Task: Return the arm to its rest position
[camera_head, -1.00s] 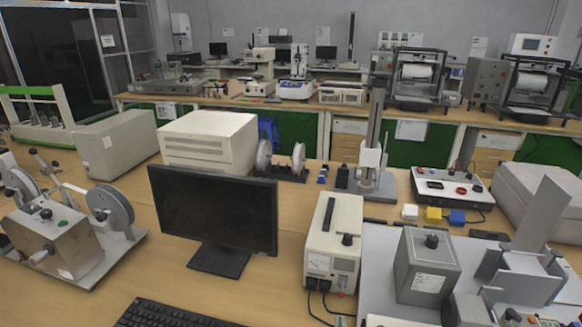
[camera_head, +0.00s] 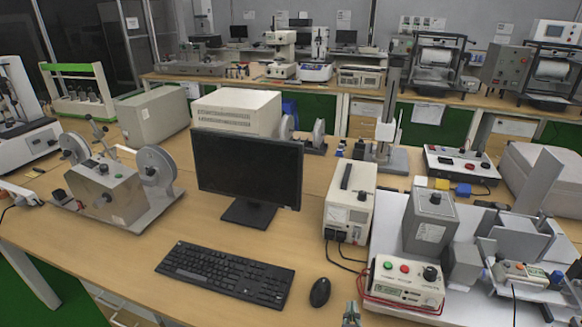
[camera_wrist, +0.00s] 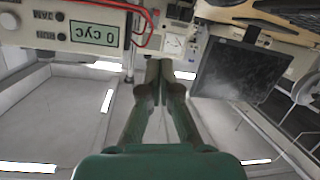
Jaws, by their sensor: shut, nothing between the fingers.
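My gripper (camera_wrist: 160,72) is shut and empty in the wrist view; its two green fingers meet in front of the palm. In the head view only a small tip of my gripper (camera_head: 351,314) shows at the bottom edge, in front of the table and below the control box; the rest of the arm is out of view. In the wrist view the fingers point toward the table edge and the devices on it, which appear upside down.
A control box (camera_head: 403,284) with buttons stands near the table's front edge; its display shows in the wrist view (camera_wrist: 95,35). Left of it are a mouse (camera_head: 320,292), a keyboard (camera_head: 226,273) and a monitor (camera_head: 246,170). A grey test rig (camera_head: 431,220) stands behind the box.

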